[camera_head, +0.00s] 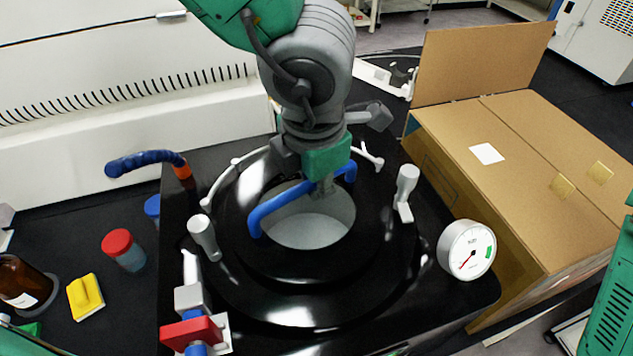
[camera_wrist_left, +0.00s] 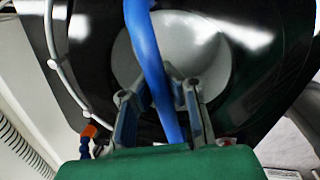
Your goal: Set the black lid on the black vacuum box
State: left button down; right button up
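The black vacuum box (camera_head: 190,165) has a round top ringed by white clamps. The black lid (camera_head: 296,268), a dark disc with a pale round window and a blue arched handle (camera_head: 282,205), is over that round top. It looks roughly centred and level; I cannot tell whether it touches the box or sits slightly above. My left gripper (camera_head: 322,188) comes down from above onto the handle. In the left wrist view its fingers (camera_wrist_left: 163,95) close around the blue handle (camera_wrist_left: 146,45) from both sides. My right gripper is not in view.
A pressure gauge (camera_head: 467,250) stands at the box's right front corner, and a red-and-blue valve (camera_head: 192,333) at the front left. A red-capped jar (camera_head: 124,250), yellow object (camera_head: 86,297) and brown bottle (camera_head: 24,284) are at left.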

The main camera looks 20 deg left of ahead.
pick_arm(q)
jog(key=shift+w+a, duration=0.1)
jog(key=shift+a, duration=0.7)
jog(key=shift+d, duration=1)
jog(key=shift+p, duration=0.3)
jog(key=shift+a, duration=0.15)
jog(key=shift+d+f, duration=0.2)
jog(key=shift+d, duration=0.15)
jog(key=shift+a+f, duration=0.2)
jog(key=shift+f, duration=0.1)
jog(key=shift+f, duration=0.2)
jog(key=c, duration=1.6)
grip_release()
jog(key=shift+d, duration=0.1)
jog(key=shift+c, duration=0.2)
